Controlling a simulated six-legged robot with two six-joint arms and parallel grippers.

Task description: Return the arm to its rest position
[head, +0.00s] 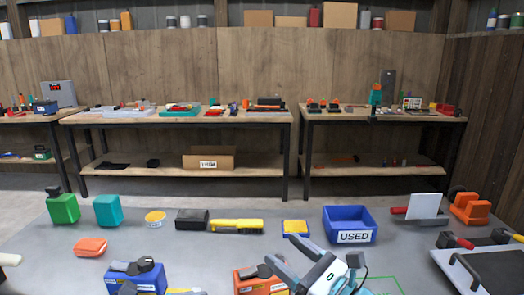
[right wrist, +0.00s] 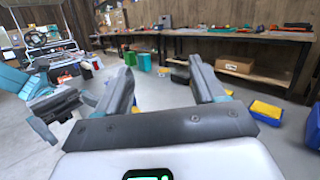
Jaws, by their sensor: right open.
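My right gripper (head: 286,250) is at the bottom middle of the head view, over the grey surface. Its two grey fingers are spread, with nothing between them. In the right wrist view its fingers (right wrist: 162,68) are also wide apart and empty. Grey jaw-like parts, which look like my left gripper (right wrist: 55,108), show at the left of the right wrist view. Whether they are apart or closed is not clear. The left gripper is not clearly seen in the head view.
A blue bin marked USED (head: 348,237) stands just beyond my right gripper. An orange case (head: 262,283) and a blue case (head: 135,279) are close on its left. A yellow tool (head: 236,226) lies farther back. Workbenches (head: 180,119) line the wall.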

